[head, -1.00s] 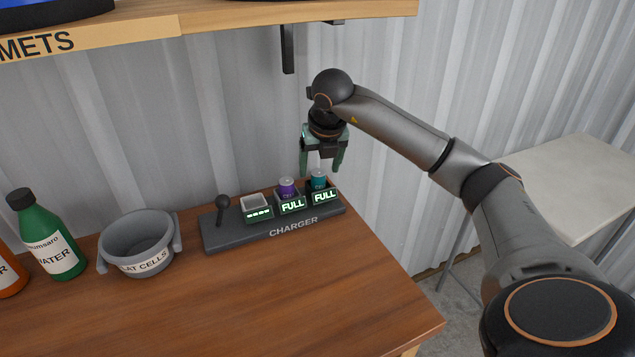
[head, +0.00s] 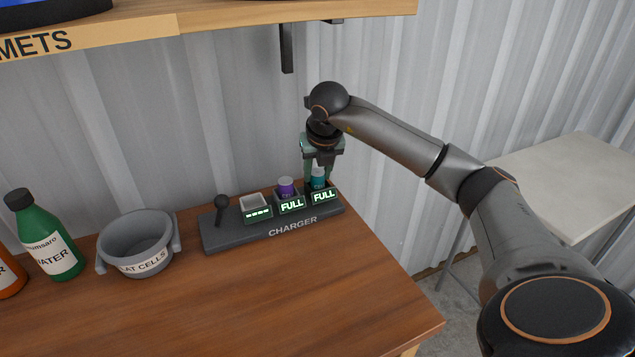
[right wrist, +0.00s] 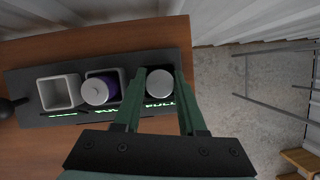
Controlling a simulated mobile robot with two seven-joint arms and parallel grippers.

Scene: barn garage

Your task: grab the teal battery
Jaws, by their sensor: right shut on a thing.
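The teal battery (head: 318,177) stands in the right slot of the charger (head: 221,238), behind a lit "FULL" label. In the right wrist view its pale round top (right wrist: 160,83) shows between my fingers. My right gripper (head: 319,180) points down from above and is shut on the teal battery, one finger on each side. In the right wrist view the gripper (right wrist: 159,80) has its green fingers along the battery's sides. The battery's lower part is hidden in the slot. My left gripper is not in view.
A purple battery (head: 286,187) stands in the middle slot, close beside my fingers. The left slot (head: 254,203) is empty. A lever (head: 222,205), a grey "FLAT CELLS" bucket (head: 137,243) and a green bottle (head: 46,237) stand left. A shelf (head: 230,17) hangs above.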

